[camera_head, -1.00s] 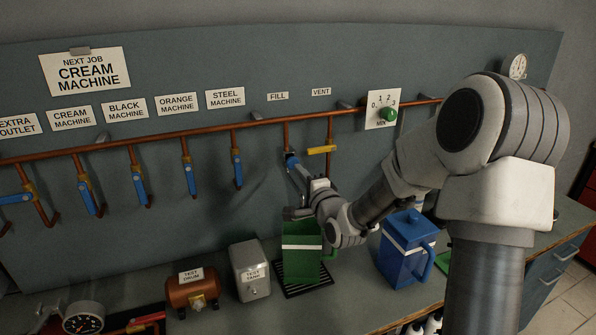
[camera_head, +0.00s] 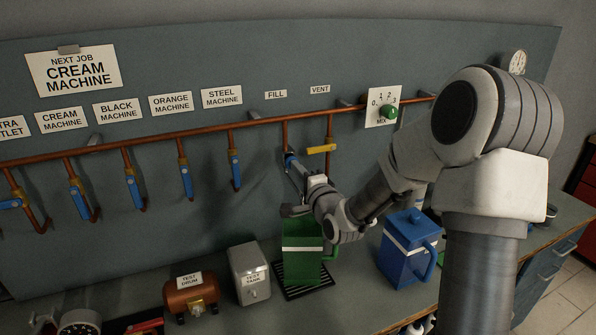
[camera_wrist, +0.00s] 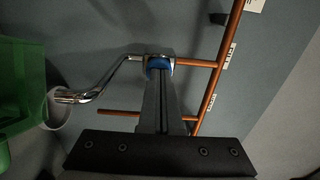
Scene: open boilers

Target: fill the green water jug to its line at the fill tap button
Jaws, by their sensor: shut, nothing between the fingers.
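The green water jug (camera_head: 301,262) with a white line stands upright on a black drip grate. Part of it shows at the left edge of the wrist view (camera_wrist: 20,100). My gripper (camera_wrist: 158,80) is shut and empty, its fingertips at the blue fill tap button (camera_wrist: 158,62) and seeming to touch it. In the head view my gripper (camera_head: 293,164) reaches the tap below the FILL label (camera_head: 276,94). A chrome spout (camera_wrist: 100,88) bends from the tap toward the jug. A pale round shape sits at its end; I cannot tell whether this is water. The water level is hidden.
A blue lidded jug (camera_head: 405,255) stands right of the green one, close to my forearm. A steel test tank (camera_head: 249,270) and a copper test drum (camera_head: 190,296) stand left. A yellow-handled vent valve (camera_head: 321,149) is just right of the tap.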

